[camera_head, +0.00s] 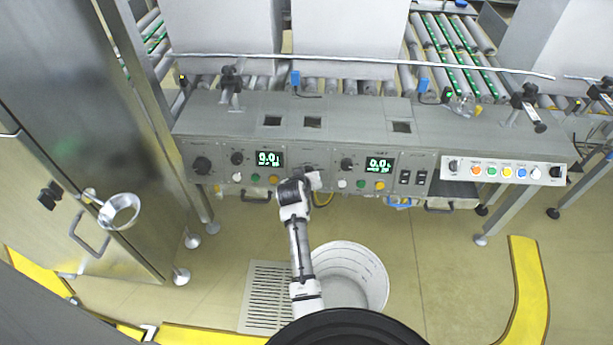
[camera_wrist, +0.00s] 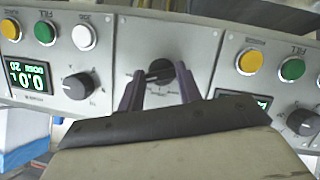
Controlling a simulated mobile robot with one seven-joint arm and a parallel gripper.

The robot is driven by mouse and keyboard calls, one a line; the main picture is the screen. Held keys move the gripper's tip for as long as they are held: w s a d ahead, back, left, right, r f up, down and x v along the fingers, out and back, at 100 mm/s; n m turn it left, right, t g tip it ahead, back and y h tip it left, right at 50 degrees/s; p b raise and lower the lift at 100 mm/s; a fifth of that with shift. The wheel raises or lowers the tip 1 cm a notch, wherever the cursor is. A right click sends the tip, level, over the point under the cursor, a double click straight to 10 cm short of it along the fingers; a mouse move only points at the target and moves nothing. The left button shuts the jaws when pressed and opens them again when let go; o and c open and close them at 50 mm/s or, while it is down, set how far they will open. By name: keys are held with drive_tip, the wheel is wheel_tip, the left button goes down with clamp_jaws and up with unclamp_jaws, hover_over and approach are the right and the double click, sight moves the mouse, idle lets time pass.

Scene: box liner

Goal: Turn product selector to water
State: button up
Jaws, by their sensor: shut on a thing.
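The product selector (camera_wrist: 158,71) is a black rotary knob with a pale pointer line, on the grey panel between the two display sections. In the wrist view, which sees the panel upside down, its pointer lies nearly level. Small labels around it are too small to read. My gripper (camera_wrist: 160,76) has its two dark purple fingers on either side of the knob, shut on it. In the head view my gripper (camera_head: 314,181) is at the middle of the control panel (camera_head: 310,158) and hides the selector.
Other knobs flank the selector, including one at left (camera_head: 237,158) and one at right (camera_head: 347,164). The left display (camera_head: 270,159) reads 9.0 and the right display (camera_head: 380,164) reads 0.0. Coloured buttons sit nearby. A white bin (camera_head: 368,262) stands on the floor below.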

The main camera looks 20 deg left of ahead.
drive_tip(key=shift+m, duration=0.3)
idle(0.4)
drive_tip(key=o, duration=1)
drive_tip(key=v, duration=1.3)
drive_tip(key=shift+s+d+r, duration=0.2)
drive_tip(key=shift+s+r, duration=0.05)
drive_tip(key=shift+r, duration=0.1)
